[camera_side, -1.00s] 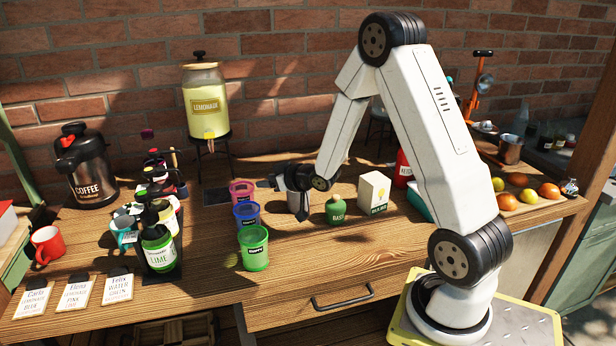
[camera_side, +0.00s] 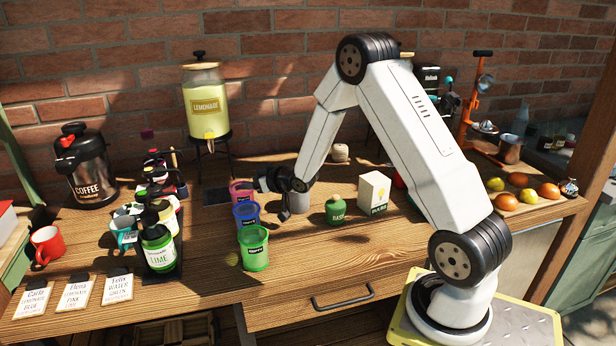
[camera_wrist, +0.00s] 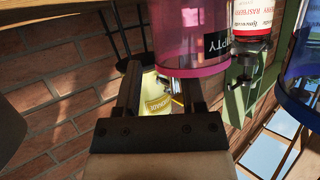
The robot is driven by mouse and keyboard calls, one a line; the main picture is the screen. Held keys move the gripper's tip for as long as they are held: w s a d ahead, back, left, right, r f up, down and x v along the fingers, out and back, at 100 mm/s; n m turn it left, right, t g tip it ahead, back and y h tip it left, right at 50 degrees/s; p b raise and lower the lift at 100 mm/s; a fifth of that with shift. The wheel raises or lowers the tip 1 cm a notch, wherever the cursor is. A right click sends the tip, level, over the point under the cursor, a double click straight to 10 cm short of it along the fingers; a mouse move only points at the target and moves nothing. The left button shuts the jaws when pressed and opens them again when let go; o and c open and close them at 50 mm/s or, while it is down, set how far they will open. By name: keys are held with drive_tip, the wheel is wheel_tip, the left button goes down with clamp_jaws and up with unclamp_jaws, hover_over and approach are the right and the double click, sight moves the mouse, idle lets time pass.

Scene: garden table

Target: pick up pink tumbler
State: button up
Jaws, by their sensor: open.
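The pink tumbler (camera_side: 240,190) stands upright on the wooden table, at the back of a row of three tumblers. My gripper (camera_side: 262,184) is just to its right, level with its upper part, with its jaws pointing toward it. In the wrist view my gripper (camera_wrist: 158,82) is open, with nothing held between its fingers. There the pink tumbler (camera_wrist: 190,40) lies ahead, off to the right of the middle of the jaws; one finger overlaps its edge. I cannot tell whether they touch.
The blue tumbler (camera_side: 246,217) stands close in front of the pink one, and the green tumbler (camera_side: 254,255) is nearer still. The basil jar (camera_side: 336,210) and a white carton (camera_side: 374,190) are to the right. The lemonade dispenser (camera_side: 206,105) is behind.

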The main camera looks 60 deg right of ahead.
drive_tip(key=shift+w+f, duration=0.2)
drive_tip(key=shift+w, duration=0.2)
clamp_jaws()
drive_tip(key=shift+f, duration=0.1)
idle(1.4)
